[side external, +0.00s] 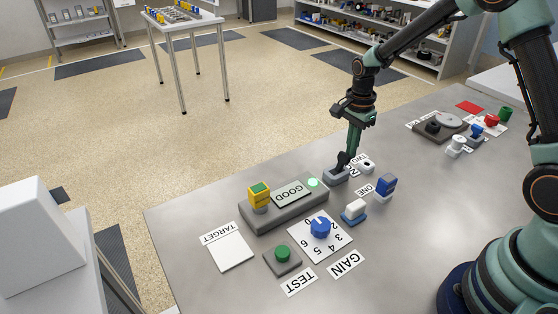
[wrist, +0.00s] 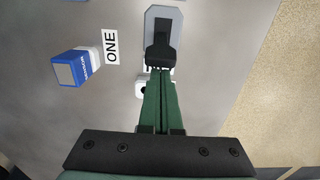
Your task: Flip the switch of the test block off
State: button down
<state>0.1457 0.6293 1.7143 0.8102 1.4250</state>
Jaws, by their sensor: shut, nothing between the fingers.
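A small grey base (side external: 336,176) with a dark switch lever stands just right of the dark grey test block (side external: 284,214), whose display reads GOOD. In the wrist view, the base (wrist: 163,18) is at the top, and the black lever (wrist: 160,54) lies on it. My gripper (side external: 346,158) points down at the lever, its fingers shut and empty. In the wrist view, my green fingers (wrist: 160,78) end right at the lever's near end; I cannot tell if they touch it. The lever's exact tilt is partly hidden in the side view.
A blue and white block (side external: 386,186) stands by the ONE label. A white piece with a dark hole (side external: 367,166) is close beside my fingers. A blue knob (side external: 320,228), a green button (side external: 282,254) and a yellow-green block (side external: 259,196) are at the front. The table's left area is clear.

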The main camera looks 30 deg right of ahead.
aim_at(338, 164)
jog(key=shift+a+r, duration=0.3)
jog(key=shift+a, duration=0.2)
dwell(0.3)
jog(key=shift+a+r, duration=0.25)
jog(key=shift+a, duration=0.3)
jog(key=shift+a+r, duration=0.15)
jog(key=shift+a, duration=0.85)
jog(key=shift+r, duration=0.15)
jog(key=shift+r, duration=0.65)
